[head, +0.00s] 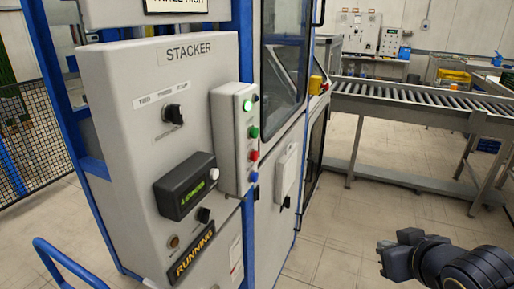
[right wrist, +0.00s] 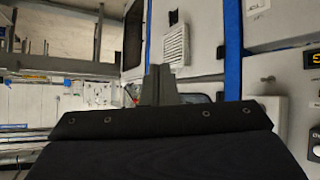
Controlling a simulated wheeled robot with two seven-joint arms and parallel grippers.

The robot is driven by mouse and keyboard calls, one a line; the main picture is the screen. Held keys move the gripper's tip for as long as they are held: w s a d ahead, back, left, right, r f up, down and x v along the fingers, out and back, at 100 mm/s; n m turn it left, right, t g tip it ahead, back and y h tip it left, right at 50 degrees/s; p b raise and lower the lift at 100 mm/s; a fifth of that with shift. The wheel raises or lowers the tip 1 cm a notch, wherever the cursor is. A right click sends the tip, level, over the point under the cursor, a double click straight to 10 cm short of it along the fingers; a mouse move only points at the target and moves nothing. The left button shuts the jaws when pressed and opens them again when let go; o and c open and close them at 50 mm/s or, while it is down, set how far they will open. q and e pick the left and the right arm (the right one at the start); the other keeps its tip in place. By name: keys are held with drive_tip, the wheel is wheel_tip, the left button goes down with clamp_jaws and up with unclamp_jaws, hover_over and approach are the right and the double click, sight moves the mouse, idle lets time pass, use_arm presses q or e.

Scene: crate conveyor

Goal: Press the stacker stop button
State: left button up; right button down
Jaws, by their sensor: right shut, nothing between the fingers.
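The grey stacker cabinet (head: 150,70) fills the left half of the head view, with a "STACKER" label (head: 188,52). A narrow button box (head: 229,140) on its right side carries a lit green lamp (head: 247,105), a green button (head: 254,132), a red button (head: 254,155) and a blue button (head: 252,177). I cannot read any labels by them. A "RUNNING" sign (head: 194,254) sits low on the cabinet. My right gripper (head: 381,247) is at the lower right, well apart from the buttons; its shut, empty fingers (right wrist: 160,75) also show in the right wrist view. My left gripper is out of view.
A roller conveyor (head: 420,103) runs across the right background. A blue handrail (head: 62,262) stands at the lower left and a mesh fence (head: 42,140) at the left. A yellow-topped device (head: 316,84) is on the machine's far corner. The floor between cabinet and right gripper is clear.

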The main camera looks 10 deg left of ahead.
sight(255, 156)
drive_tip(key=w+a+r+n+t+y+p, duration=0.1)
drive_tip(key=w+a+r+n+y, duration=0.1)
drive_tip(key=w+a+r+n, duration=0.2)
drive_tip(key=w+a+r+n+t+y+p, duration=0.1)
drive_tip(key=w+a+r+n+y, duration=0.2)
drive_tip(key=a, duration=0.8)
wheel_tip(255, 156, up, 4)
drive_tip(key=w, duration=0.2)
drive_tip(key=shift+w+a+f+n+t, duration=0.2)
drive_tip(key=shift+w+n+t, duration=0.1)
drive_tip(key=shift+w+n, duration=0.1)
drive_tip(key=w+a+b, duration=0.2)
drive_tip(key=a+b, duration=0.2)
drive_tip(key=a, duration=0.4)
drive_tip(key=shift+w+a, duration=0.15)
drive_tip(key=shift+w, duration=0.15)
idle(0.4)
